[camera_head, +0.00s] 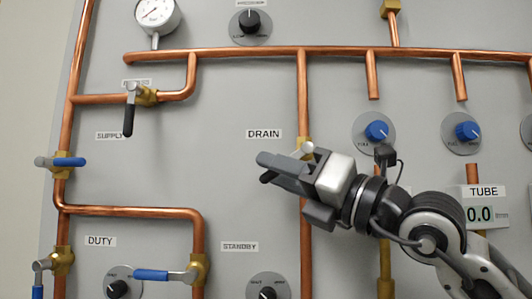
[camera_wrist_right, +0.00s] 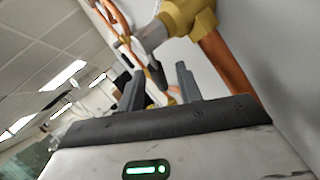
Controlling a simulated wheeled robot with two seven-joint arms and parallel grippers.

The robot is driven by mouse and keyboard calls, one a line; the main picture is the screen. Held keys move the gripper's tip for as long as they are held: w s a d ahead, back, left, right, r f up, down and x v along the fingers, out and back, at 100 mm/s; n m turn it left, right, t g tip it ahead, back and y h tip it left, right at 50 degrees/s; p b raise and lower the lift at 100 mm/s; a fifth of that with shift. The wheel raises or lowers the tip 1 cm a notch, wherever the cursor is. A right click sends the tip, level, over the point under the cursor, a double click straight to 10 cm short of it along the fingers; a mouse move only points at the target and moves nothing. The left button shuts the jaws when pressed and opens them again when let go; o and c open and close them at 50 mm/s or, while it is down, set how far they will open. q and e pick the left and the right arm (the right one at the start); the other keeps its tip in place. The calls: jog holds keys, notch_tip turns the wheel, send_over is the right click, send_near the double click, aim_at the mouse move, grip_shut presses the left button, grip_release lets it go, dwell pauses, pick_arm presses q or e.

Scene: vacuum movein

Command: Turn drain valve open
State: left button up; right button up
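The drain valve is on the vertical copper pipe just right of the DRAIN label (camera_head: 264,133). Its brass body and metal stem (camera_head: 305,148) show above my right gripper in the head view. My right gripper (camera_head: 268,168) is in front of and just below the valve, hiding most of its handle. In the right wrist view, the brass valve body (camera_wrist_right: 188,14) and grey stem lie beyond the fingers. The right gripper's two fingers (camera_wrist_right: 160,78) stand apart there, with a dark piece visible between or behind them. I cannot tell whether they touch the handle. My left gripper is not in view.
A black-handled valve (camera_head: 129,112) and a blue-handled valve (camera_head: 66,161) are on pipes at left. Another blue lever (camera_head: 152,275) is lower down. Blue knobs (camera_head: 377,131) are right of the drain pipe. A TUBE display (camera_head: 480,213) is behind my right arm.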

jog(key=x, duration=0.3)
jog(key=shift+p, duration=0.3)
jog(key=shift+d, duration=0.1)
grip_shut()
